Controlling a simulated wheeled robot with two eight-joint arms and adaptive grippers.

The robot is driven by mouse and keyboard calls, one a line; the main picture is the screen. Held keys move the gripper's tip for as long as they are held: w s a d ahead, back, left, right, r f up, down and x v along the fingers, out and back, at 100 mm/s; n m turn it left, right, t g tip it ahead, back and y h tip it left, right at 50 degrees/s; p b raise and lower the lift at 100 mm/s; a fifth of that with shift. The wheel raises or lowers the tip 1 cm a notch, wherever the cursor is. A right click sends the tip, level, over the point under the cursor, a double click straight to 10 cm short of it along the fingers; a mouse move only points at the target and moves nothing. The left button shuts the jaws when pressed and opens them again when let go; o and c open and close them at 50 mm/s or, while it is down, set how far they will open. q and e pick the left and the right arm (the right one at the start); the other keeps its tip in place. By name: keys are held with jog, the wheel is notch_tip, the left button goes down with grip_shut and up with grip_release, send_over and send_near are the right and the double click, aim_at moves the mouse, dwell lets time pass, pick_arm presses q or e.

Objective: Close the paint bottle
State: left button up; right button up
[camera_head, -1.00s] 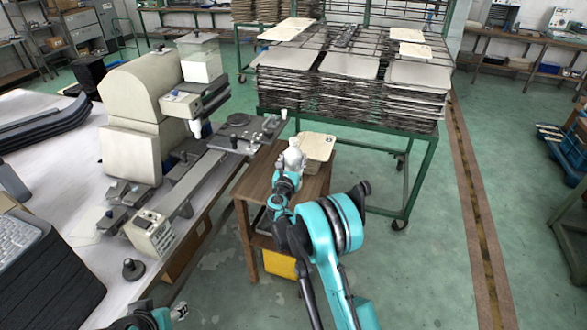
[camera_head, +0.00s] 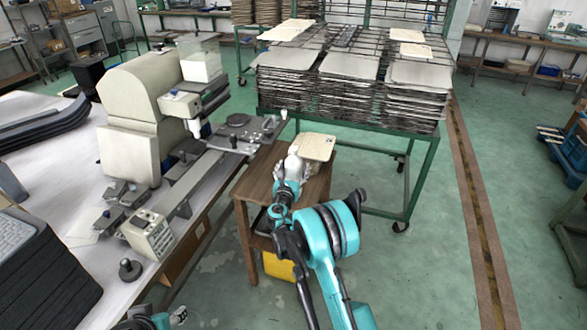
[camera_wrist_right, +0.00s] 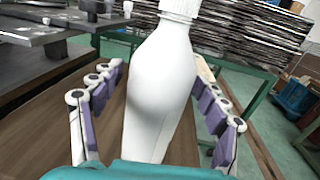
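A white bottle (camera_head: 293,167) stands on the small wooden table beside the machine. In the right wrist view the bottle (camera_wrist_right: 163,85) fills the middle, slightly tilted in the picture. A white ribbed piece (camera_wrist_right: 181,8) shows at its top, cut off by the frame edge; I cannot tell whether it is a cap or a bare neck. My right gripper (camera_head: 290,176) is around the bottle. In the wrist view its purple-padded fingers (camera_wrist_right: 160,90) stand open on both sides, with a gap visible at the right. My left gripper (camera_head: 178,316) is at the bottom left, mostly cut off.
A small white cup-like piece (camera_head: 284,114) sits at the machine table's far corner. A flat beige board (camera_head: 315,146) lies on the wooden table (camera_head: 258,186) behind the bottle. The grey machine (camera_head: 130,105) stands left; a green rack (camera_head: 425,175) of trays is behind.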

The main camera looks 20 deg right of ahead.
jog(key=shift+r, duration=0.15)
jog(key=shift+s+a+p, duration=0.2)
jog(key=shift+s+p, duration=0.1)
jog(key=p+v, duration=0.2)
jog(key=v, duration=0.9)
jog(key=shift+s, duration=0.15)
